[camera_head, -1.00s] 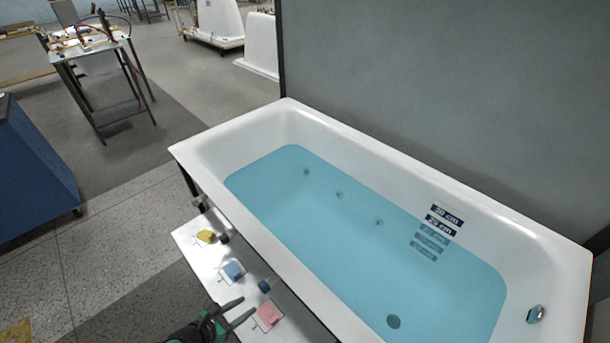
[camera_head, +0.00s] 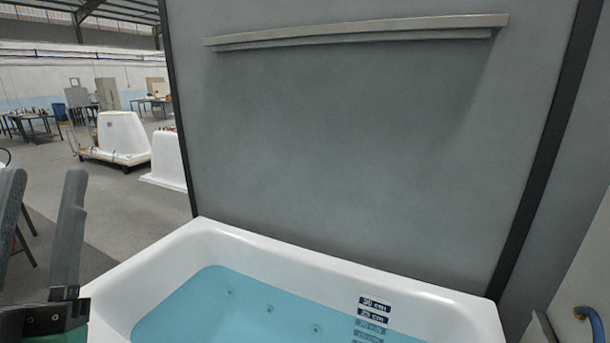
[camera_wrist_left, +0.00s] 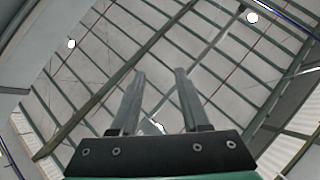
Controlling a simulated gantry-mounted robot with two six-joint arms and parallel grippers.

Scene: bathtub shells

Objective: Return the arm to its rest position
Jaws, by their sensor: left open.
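My left gripper (camera_head: 38,225) is at the left edge of the head view, raised and pointing upward. Its two fingers stand apart with nothing between them. In the left wrist view the same gripper (camera_wrist_left: 156,100) points up at the ceiling, open and empty. It is apart from the bathtub, to its left in the picture. My right gripper is in neither view.
The white bathtub (camera_head: 235,240) holds blue water (camera_head: 200,305) and has level labels on its inner wall. A grey panel (camera_head: 350,150) with a ledge (camera_head: 355,30) stands behind it. White tub shells (camera_head: 122,135) and work tables (camera_head: 32,125) are in the back left, with open floor (camera_head: 120,215) between.

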